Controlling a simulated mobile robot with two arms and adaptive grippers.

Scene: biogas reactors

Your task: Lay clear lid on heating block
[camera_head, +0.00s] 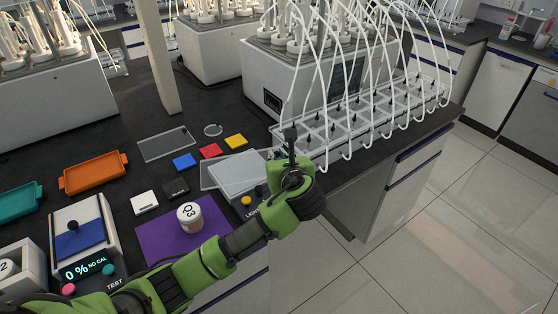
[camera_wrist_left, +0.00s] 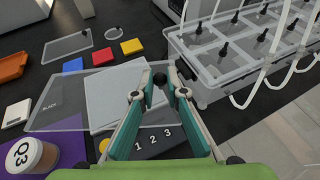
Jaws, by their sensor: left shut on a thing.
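My left gripper (camera_head: 291,138) is shut on what looks like the clear lid (camera_head: 207,174). In the left wrist view, the gripper (camera_wrist_left: 159,82) is closed around a dark knob-like piece, and the clear lid (camera_wrist_left: 63,122) spreads out to its left. The lid overlaps a pale square-topped block (camera_head: 238,170) marked "LIGHT" and "1 2 3", which also shows in the wrist view (camera_wrist_left: 118,92). It seems raised; the exact gap cannot be told. No label identifies the heating block; a long clear-celled block with black knobs (camera_head: 340,124) stands to the right. My right gripper is not in view.
Another clear sheet (camera_head: 166,144) lies on the dark bench behind blue (camera_head: 184,161), red (camera_head: 210,151) and yellow (camera_head: 236,142) squares. A Q3 jar (camera_head: 189,216) stands on a purple mat (camera_head: 155,243). White tubes arch over the long block. The bench edge is close at right.

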